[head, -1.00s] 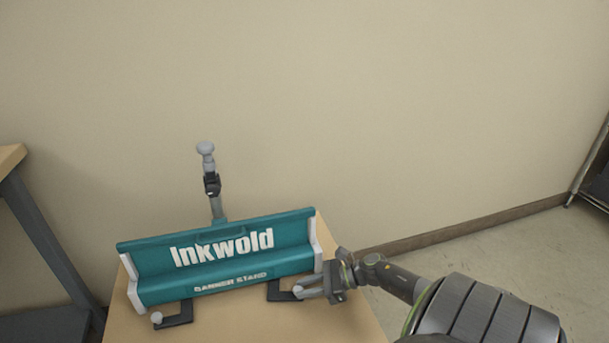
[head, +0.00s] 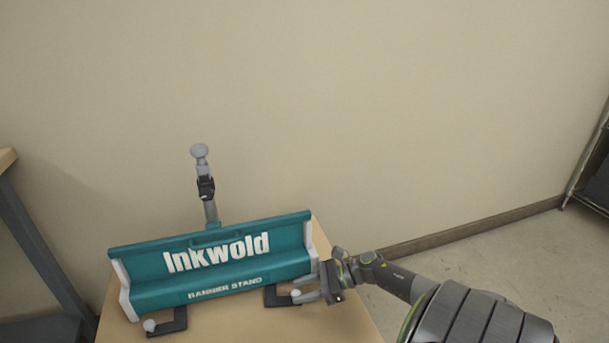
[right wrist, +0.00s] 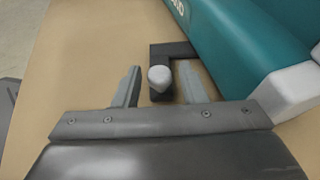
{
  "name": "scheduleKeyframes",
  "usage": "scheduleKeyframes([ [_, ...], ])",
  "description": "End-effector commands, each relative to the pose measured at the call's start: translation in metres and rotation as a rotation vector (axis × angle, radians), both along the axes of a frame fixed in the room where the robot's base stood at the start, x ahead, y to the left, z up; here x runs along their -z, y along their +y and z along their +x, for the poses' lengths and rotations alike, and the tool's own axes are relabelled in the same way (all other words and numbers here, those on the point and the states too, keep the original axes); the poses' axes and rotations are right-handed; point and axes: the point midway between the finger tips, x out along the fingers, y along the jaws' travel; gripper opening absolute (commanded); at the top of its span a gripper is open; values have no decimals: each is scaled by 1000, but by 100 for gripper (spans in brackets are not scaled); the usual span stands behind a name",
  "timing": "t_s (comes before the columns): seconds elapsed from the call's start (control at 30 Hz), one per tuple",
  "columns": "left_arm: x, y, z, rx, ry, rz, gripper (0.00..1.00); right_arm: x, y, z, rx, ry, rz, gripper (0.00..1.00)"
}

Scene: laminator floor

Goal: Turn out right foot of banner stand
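The banner stand (head: 212,262) is a teal case with white end caps, lettered "Inkwold" and "BANNER STAND", lying on a wooden table. Its right foot (head: 273,297) is a black bracket at the front with a pale knob. In the right wrist view the foot (right wrist: 170,50) and its knob (right wrist: 160,77) show between the fingers. My right gripper (head: 309,291) is open, with a finger on each side of the knob (right wrist: 158,86) and gaps visible. The left foot (head: 178,321) juts forward with its own knob (head: 150,325). My left gripper is out of view.
A grey post with a rounded top (head: 203,180) rises behind the case. The table (head: 345,320) has bare room at its right front. Another table (head: 30,225) stands at the left edge, and a dark rack (head: 594,175) at the right edge.

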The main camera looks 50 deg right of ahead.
Motion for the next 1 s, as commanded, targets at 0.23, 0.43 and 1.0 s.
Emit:
scheduleKeyframes([
  [0.23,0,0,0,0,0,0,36,2,0,-2,0,5,-1,45],
  [0.43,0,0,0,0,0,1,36,0,-6,-9,1,9,-3,45],
  [1.0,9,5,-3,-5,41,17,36,-50,-88,-92,0,10,-3,45],
])
